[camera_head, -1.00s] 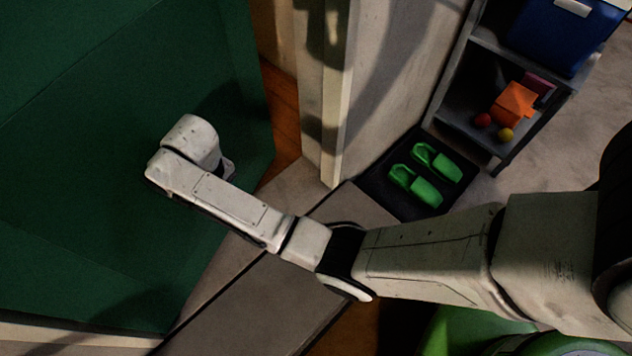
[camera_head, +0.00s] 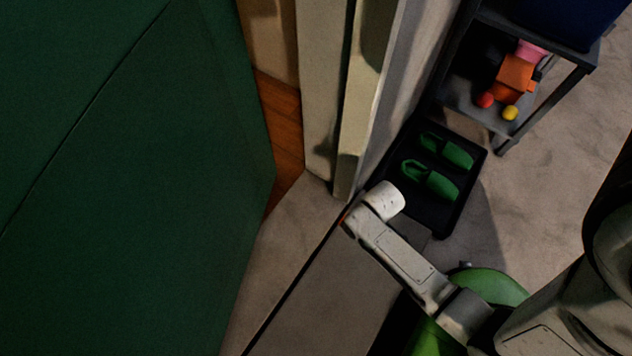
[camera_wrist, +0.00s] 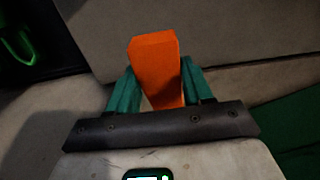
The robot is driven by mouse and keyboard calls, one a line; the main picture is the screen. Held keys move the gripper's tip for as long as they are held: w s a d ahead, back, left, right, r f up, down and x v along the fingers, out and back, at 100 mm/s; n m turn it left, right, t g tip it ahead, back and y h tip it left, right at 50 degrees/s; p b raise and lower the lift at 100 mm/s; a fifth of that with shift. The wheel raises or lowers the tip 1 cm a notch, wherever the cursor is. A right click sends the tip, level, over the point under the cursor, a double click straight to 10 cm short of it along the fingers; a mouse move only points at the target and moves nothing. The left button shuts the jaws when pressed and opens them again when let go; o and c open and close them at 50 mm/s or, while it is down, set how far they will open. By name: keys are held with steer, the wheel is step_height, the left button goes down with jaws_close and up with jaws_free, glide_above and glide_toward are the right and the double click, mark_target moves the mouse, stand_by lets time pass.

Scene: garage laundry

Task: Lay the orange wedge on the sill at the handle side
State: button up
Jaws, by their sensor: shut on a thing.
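The orange wedge (camera_wrist: 155,65) is held upright between the two teal fingers of my gripper (camera_wrist: 158,78) in the wrist view. In the head view my arm hides the gripper; only a thin orange-red edge shows beside the wrist, perhaps the wedge. The grey sill (camera_head: 330,290) runs along the floor at the doorway, below and left of my wrist. A pale surface also lies beyond the wedge in the wrist view. The large dark green door panel (camera_head: 120,190) stands open at the left. I see no handle on it.
A black tray (camera_head: 447,218) with green shoes (camera_head: 432,182) lies right of the door frame (camera_head: 350,120). A grey shelf (camera_head: 468,103) with toys and a blue bin (camera_head: 560,18) stands behind it. Concrete floor (camera_head: 545,170) is open at the right.

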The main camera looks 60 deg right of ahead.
steer(key=w+f+b, duration=0.4)
steer(key=w, duration=0.5)
steer(key=b, duration=0.4)
glide_above(325, 221)
steer(key=f, duration=0.3)
steer(key=s+f, duration=0.1)
steer(key=f, duration=0.1)
steer(key=f+b, duration=0.1)
steer(key=f, duration=0.1)
steer(key=w+f+b, duration=0.1)
steer(key=f, duration=0.1)
steer(key=o, duration=1)
steer(key=shift+o, duration=0.2)
